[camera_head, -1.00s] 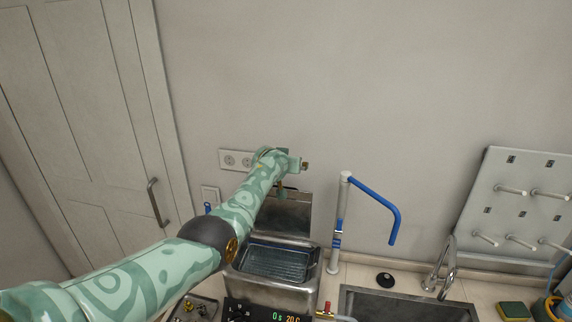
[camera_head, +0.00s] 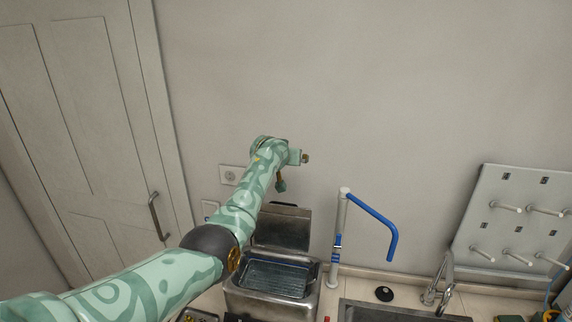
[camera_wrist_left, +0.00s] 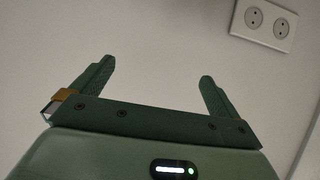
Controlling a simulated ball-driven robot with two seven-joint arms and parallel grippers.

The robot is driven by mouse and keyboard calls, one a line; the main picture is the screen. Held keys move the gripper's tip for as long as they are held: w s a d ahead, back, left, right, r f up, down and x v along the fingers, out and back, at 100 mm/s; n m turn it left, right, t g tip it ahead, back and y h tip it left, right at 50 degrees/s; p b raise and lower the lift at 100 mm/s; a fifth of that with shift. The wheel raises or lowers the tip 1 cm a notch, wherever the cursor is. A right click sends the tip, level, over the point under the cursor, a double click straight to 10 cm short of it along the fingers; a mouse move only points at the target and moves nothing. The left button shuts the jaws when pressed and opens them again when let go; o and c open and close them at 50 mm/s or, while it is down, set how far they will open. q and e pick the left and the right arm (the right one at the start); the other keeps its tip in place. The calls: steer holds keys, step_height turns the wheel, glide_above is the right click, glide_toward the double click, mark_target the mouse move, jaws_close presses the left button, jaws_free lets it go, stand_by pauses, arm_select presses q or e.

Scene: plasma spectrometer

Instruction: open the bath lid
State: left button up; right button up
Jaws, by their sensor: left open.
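The bath (camera_head: 232,299) is a metal box on the counter in the head view, with a dark basket (camera_head: 275,278) showing in its open top. Its lid (camera_head: 283,227) stands raised, roughly upright, at the back of the bath against the wall side. My left gripper is above the lid in the head view, partly hidden by its own wrist. In the left wrist view my left gripper (camera_wrist_left: 155,85) is open and empty, its two green fingers wide apart in front of bare wall. My right gripper is not in view.
A wall socket (camera_head: 231,174) is left of my wrist. A white post with a blue arm (camera_head: 372,222) stands right of the bath. Further right are a sink (camera_head: 395,312), a tap (camera_head: 441,285) and a pegboard (camera_head: 515,215). A door (camera_head: 80,130) is at left.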

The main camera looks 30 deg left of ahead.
arm_select(q)
step_height(320, 180, up, 3)
steer(key=shift+f, duration=0.15)
stand_by(0.5)
steer(key=b+v, duration=0.2)
steer(key=v, duration=1.4)
steer(key=shift+s+b, duration=0.15)
steer(key=shift+b, duration=0.25)
steer(key=shift+d, duration=0.1)
